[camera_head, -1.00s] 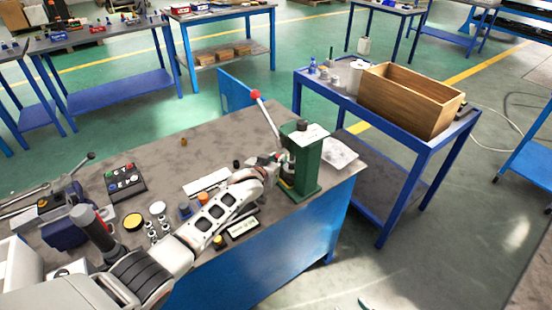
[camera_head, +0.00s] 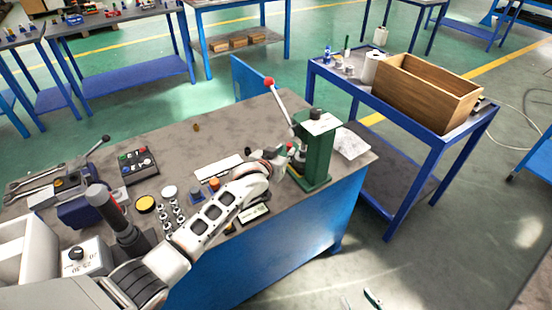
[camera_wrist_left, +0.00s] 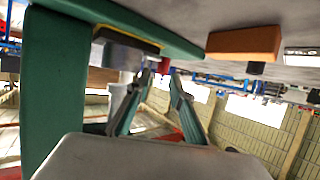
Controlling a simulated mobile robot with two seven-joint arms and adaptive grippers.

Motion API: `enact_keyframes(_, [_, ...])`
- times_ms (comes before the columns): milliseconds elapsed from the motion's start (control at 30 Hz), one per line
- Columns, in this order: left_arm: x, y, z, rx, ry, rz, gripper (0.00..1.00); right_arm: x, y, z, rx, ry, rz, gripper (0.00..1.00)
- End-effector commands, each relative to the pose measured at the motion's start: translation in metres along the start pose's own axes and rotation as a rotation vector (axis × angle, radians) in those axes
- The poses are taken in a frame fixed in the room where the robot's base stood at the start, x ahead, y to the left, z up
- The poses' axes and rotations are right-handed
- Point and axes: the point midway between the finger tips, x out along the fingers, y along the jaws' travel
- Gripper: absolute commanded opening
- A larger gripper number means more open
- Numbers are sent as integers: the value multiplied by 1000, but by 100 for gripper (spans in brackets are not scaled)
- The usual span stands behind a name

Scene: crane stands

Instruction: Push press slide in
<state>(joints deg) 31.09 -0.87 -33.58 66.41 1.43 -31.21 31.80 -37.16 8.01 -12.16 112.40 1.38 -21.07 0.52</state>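The green press (camera_head: 320,158) stands at the right end of the bench in the head view. Its lever (camera_head: 282,104), with a red ball on top, is raised and leans left. My left gripper (camera_head: 287,157) is beside the press's front left side, low near its base. In the left wrist view the left gripper's two fingers (camera_wrist_left: 162,75) are apart, with no object clearly between them. The press's green frame (camera_wrist_left: 55,90) fills the left of that view. The press slide is mostly hidden. Only the fingertips of my right gripper (camera_head: 358,299) show at the bottom edge, apart and empty.
Buttons and small parts lie along my left arm, with a control box (camera_head: 132,162) behind. An orange block (camera_wrist_left: 243,43) lies near the left gripper. A side table (camera_head: 437,135) with a wooden box (camera_head: 425,90) stands right of the bench.

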Motion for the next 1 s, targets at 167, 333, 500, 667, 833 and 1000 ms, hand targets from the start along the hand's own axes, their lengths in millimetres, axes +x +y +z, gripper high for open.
enact_keyframes(167, [-25,0,0,-2,2,0,22,0,0,0,0,0,0,40])
enact_keyframes(333, [-48,0,1,-1,1,0,22,0,0,0,0,0,0,40])
enact_keyframes(500, [-65,0,0,-1,0,0,22,0,0,0,0,0,0,40])
enact_keyframes(667, [-73,0,0,-2,1,0,22,0,0,0,0,0,0,40])
enact_keyframes(833, [-75,-1,0,-1,0,-1,22,0,0,0,1,0,0,40])
enact_keyframes(1000, [-75,-1,0,-1,0,-1,22,0,0,0,1,1,0,40])
